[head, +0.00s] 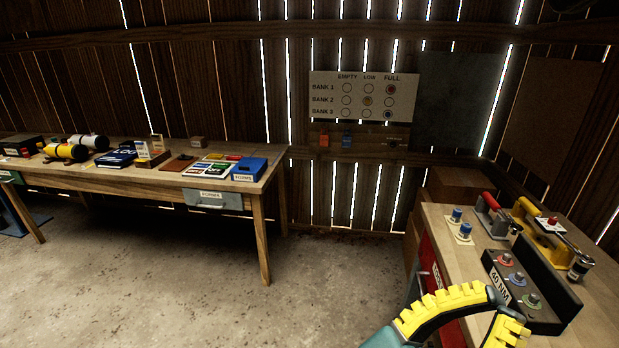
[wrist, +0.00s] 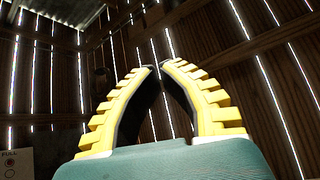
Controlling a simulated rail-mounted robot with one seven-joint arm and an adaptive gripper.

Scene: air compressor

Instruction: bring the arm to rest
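My gripper (wrist: 163,68) has two yellow, ribbed fingers with dark inner pads. In the wrist view the fingers stand apart with a narrow gap between their tips, and only the plank wall shows through it. Nothing is held. In the head view my gripper (head: 506,306) is at the bottom right, in front of the workbench (head: 442,238). From this angle I cannot tell how far it is from the bench.
The right bench carries a dark block with several coloured knobs (head: 507,260), a yellow clamp-like device (head: 540,222) and blue-topped fittings (head: 456,214). A long table (head: 264,190) with books and trays stands left. A bank board (head: 362,97) hangs behind. The middle floor is clear.

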